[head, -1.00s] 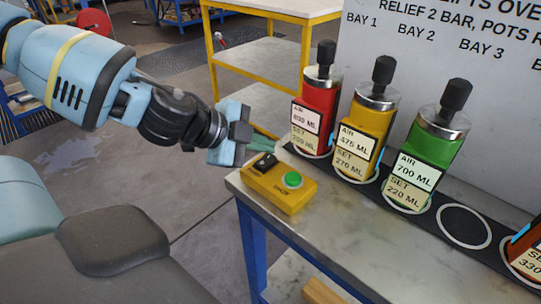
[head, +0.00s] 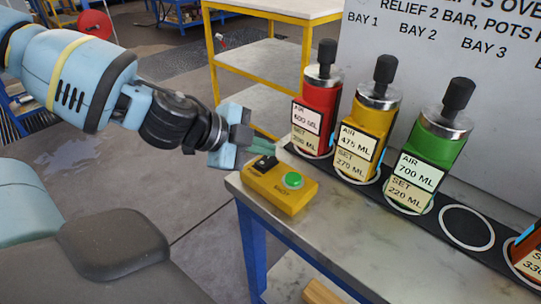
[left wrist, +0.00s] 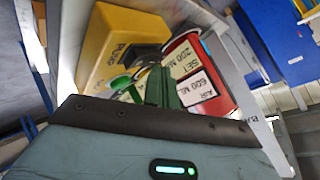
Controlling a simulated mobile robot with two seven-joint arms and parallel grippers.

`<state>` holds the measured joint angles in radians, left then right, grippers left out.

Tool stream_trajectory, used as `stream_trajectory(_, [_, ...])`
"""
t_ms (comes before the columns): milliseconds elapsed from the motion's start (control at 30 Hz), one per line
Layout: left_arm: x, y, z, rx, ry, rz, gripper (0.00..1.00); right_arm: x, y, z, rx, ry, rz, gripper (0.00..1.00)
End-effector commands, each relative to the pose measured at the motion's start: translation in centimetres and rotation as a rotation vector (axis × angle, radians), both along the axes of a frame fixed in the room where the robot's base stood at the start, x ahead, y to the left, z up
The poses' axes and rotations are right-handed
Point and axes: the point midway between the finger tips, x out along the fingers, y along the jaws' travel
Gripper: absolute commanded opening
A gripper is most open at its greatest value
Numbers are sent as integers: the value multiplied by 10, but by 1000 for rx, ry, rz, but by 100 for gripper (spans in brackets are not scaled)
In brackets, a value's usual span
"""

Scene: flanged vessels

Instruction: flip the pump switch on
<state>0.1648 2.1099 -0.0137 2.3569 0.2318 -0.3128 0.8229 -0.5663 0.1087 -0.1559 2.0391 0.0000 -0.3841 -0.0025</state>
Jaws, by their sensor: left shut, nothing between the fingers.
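The yellow pump box (head: 282,190) sits on the near left corner of the bench, with a black rocker switch (head: 265,163) at its back left and a round green button (head: 292,180) on top. My left gripper (head: 264,146) is shut and empty, its green fingers just above and behind the switch; I cannot tell whether they touch it. In the left wrist view, the shut fingers (left wrist: 161,87) point toward the yellow box (left wrist: 118,38) and partly cover the switch area. The switch's position is too small to tell. My right gripper is not in view.
A red vessel (head: 314,107) stands close to the right of the fingers. A yellow vessel (head: 366,127) and a green vessel (head: 429,152) stand farther right in the black rack, beside an empty ring (head: 466,227). The grey bench top (head: 345,232) in front is clear.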

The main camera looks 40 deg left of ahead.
Motion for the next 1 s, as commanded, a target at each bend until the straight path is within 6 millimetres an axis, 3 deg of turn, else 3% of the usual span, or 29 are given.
stream_trajectory(467, [0, 0, -2, 0, 2, 1, 0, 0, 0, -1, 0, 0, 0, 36])
stream_trajectory(1000, [-2, 0, 13, -1, 1, 0, 0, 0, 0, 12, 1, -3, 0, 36])
